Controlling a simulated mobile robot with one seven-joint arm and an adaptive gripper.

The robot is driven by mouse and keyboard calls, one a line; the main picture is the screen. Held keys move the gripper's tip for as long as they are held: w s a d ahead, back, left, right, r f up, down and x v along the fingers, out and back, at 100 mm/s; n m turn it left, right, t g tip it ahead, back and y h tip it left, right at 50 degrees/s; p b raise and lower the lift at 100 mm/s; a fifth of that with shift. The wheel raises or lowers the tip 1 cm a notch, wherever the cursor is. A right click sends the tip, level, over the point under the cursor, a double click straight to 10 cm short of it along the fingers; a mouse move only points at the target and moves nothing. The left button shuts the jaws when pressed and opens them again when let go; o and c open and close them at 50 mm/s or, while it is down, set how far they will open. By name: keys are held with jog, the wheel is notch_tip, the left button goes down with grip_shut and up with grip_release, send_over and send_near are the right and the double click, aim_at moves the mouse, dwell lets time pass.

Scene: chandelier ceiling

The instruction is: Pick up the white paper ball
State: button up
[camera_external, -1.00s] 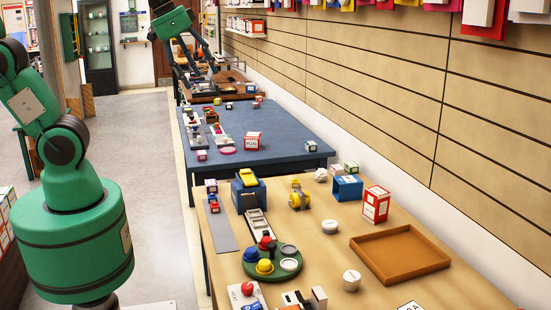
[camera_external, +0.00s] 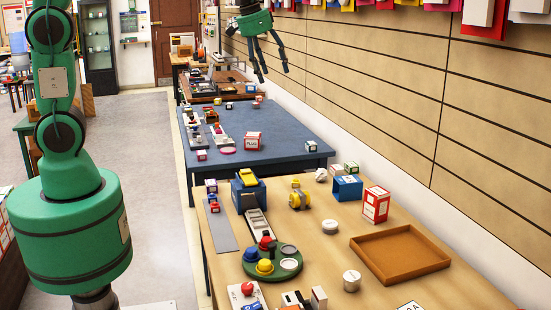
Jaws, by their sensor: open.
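The white paper ball (camera_external: 321,174) is a small crumpled white lump at the far right part of the near wooden table (camera_external: 345,252), just left of a blue box (camera_external: 347,188). My gripper (camera_external: 272,74) hangs high in the picture with its dark fingers spread apart and pointing down. It is open and empty, well above the paper ball in the picture and somewhat left of it, touching nothing.
A yellow toy (camera_external: 299,196), a red and white box (camera_external: 375,205) and a brown tray (camera_external: 400,254) share the wooden table. A blue table (camera_external: 272,128) stands behind. The slatted wall (camera_external: 400,90) runs along the right.

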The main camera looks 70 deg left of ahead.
jog(key=w+a+f+p, duration=0.2)
jog(key=w+a+f, duration=0.25)
jog(key=w, duration=0.45)
jog(key=n+g+p, duration=0.1)
jog(key=g+p, duration=0.1)
jog(key=p, duration=0.2)
send_over(321, 169)
jog(key=s, duration=0.1)
notch_tip(321, 169, down, 28)
jog(key=shift+s, duration=0.15)
jog(key=shift+d+f, duration=0.1)
jog(key=shift+f, duration=0.1)
jog(key=shift+w+f, duration=0.15)
jog(key=shift+f, duration=1.25)
jog(key=shift+w+f, duration=0.2)
jog(key=shift+f, duration=1.2)
jog(key=shift+w+f, duration=0.15)
jog(key=shift+f, duration=1.25)
jog(key=shift+w+f, duration=0.15)
jog(key=shift+f, duration=1.15)
jog(key=shift+w+f, duration=0.1)
jog(key=shift+f, duration=1.15)
